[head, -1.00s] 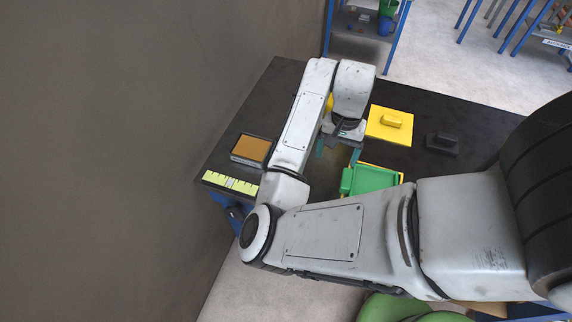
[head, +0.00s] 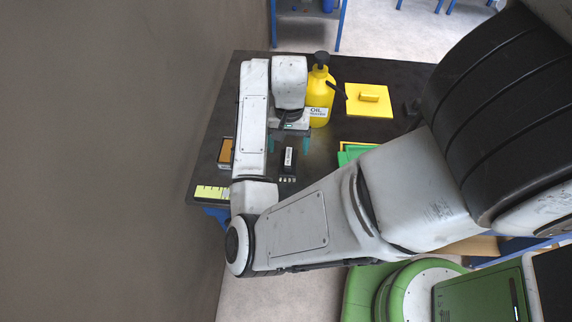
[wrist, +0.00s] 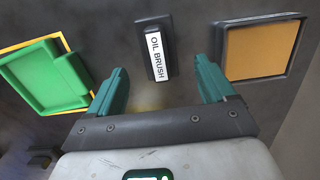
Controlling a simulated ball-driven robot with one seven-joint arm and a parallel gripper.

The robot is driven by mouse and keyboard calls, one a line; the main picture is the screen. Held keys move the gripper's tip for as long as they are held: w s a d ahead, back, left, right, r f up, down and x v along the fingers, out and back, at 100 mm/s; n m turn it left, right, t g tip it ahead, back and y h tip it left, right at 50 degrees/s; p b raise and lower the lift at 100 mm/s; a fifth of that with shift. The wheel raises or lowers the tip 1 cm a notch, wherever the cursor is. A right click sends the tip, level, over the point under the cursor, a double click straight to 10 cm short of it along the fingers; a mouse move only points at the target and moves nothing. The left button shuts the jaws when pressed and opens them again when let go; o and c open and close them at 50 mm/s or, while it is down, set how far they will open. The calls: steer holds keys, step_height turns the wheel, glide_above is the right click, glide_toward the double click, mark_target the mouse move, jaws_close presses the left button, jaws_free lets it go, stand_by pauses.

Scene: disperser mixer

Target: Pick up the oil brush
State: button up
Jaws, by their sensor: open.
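The oil brush (head: 289,158) is a small black block with a white label, lying on the dark table. In the wrist view its label reads "OIL BRUSH" (wrist: 157,54), and it sits ahead of the gap between my fingers. My gripper (head: 288,144) is open, its two teal fingers pointing toward the brush with nothing between them. In the wrist view my gripper (wrist: 161,78) has one finger on each side of the brush's line, apart from it. The exact height above the table is hard to tell.
A yellow oil bottle (head: 318,105) stands close right of my gripper. A yellow lidded plate (head: 368,100) lies farther right. A green tray (wrist: 45,77) and an orange-brown pad in a dark frame (wrist: 262,50) flank the brush. A yellow scale strip (head: 211,193) lies at the table's front-left edge.

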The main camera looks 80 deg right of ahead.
mark_target(288, 156)
steer(key=shift+s+a+f+b, duration=0.15)
steer(key=shift+a+f, duration=0.1)
steer(key=shift+f, duration=0.85)
steer(key=shift+w+a+f+b, duration=0.1)
steer(key=shift+a+f+b, duration=0.1)
steer(key=shift+f, duration=0.9)
steer(key=shift+s+a+f+b, duration=0.15)
steer(key=shift+a+f, duration=0.1)
steer(key=shift+f, duration=0.85)
steer(key=c, duration=1.1)
